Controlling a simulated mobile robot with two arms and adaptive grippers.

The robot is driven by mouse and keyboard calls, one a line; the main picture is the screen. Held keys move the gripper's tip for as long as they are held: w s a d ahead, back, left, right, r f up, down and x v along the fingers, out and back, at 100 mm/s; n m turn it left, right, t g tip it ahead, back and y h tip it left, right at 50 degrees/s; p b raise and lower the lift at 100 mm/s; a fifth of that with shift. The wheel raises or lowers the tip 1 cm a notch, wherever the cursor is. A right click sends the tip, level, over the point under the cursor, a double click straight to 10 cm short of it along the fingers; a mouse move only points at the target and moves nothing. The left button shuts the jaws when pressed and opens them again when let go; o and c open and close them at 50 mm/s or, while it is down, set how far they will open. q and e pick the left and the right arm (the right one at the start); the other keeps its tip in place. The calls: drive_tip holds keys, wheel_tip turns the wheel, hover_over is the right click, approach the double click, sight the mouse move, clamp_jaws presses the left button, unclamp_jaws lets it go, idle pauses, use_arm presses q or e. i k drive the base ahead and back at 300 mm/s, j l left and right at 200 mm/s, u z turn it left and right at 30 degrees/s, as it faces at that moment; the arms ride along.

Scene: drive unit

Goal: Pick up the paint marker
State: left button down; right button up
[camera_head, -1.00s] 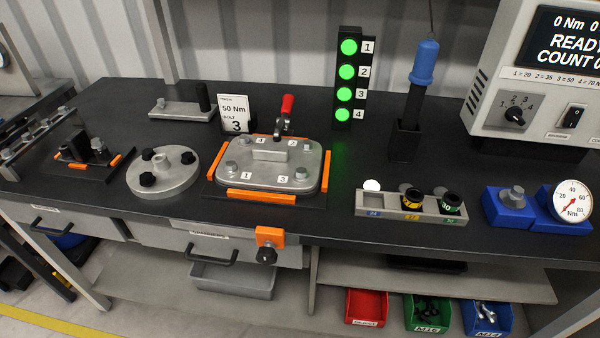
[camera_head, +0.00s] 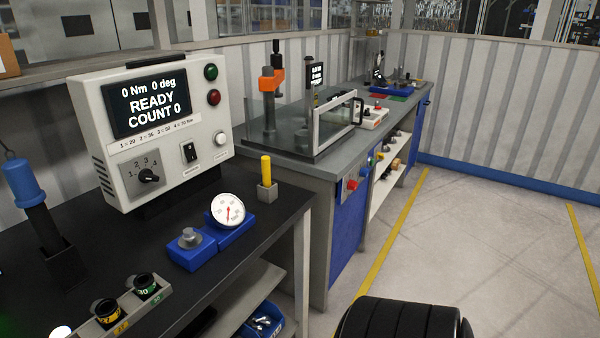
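A yellow upright stick, which looks like the paint marker (camera_head: 266,168), stands in a small grey holder (camera_head: 267,191) near the right end of the black bench (camera_head: 233,247). Its lower part is hidden inside the holder. It is right of the large controller box and behind the round dial gauge. Neither of my grippers shows in the head view.
The controller box (camera_head: 205,148), the blue-based dial gauge (camera_head: 228,211) and a socket rail (camera_head: 128,305) are on the black bench. A blue-handled tool (camera_head: 24,184) stands at left. A second bench (camera_head: 285,148) with a clear-fronted fixture adjoins beyond. Open floor (camera_head: 480,240) lies at right.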

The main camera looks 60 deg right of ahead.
sight(265, 160)
drive_tip(key=z, duration=1.8)
